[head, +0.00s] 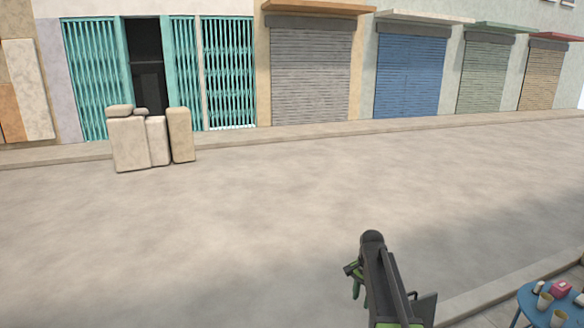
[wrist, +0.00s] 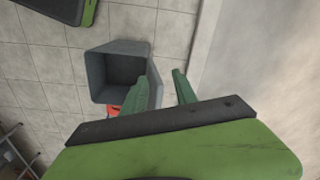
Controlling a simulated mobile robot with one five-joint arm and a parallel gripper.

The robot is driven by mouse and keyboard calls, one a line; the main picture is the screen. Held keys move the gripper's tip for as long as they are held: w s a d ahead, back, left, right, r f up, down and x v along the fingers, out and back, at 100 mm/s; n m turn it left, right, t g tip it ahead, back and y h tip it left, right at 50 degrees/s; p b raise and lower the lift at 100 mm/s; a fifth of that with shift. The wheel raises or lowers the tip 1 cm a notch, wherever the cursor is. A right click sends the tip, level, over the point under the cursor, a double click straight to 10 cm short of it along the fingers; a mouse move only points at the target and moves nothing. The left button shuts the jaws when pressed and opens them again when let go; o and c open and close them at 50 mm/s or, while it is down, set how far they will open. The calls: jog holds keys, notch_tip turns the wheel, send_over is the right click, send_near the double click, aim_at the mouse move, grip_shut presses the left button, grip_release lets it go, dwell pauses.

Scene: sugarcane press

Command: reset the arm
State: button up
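My arm (head: 380,280) reaches out from the bottom of the head view over the street. My gripper (head: 357,288) points downward there, with its green fingers partly hidden behind the arm. In the wrist view my gripper (wrist: 164,72) shows two green fingers with a clear gap between them. Nothing is seen between the fingers. The left finger overlaps the edge of a grey open bin (wrist: 92,77) on the floor below.
A small orange-red thing (wrist: 113,109) shows beside the bin, partly hidden. A blue round table (head: 530,300) with cups and a pink box (head: 561,289) stands at lower right. Pale sacks (head: 128,145) stand across the street. The open street is clear.

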jog(key=s+a+f+n+b, duration=0.1)
jog(key=s+a+n, duration=0.2)
jog(key=s, duration=0.7)
jog(key=s+a+f+n+b, duration=0.1)
jog(key=s+a+f+n, duration=0.1)
jog(key=s+a+n, duration=0.2)
jog(key=shift+s+a+f+n+g, duration=0.3)
jog(key=shift+s+n, duration=1.3)
jog(key=shift+s, duration=1.65)
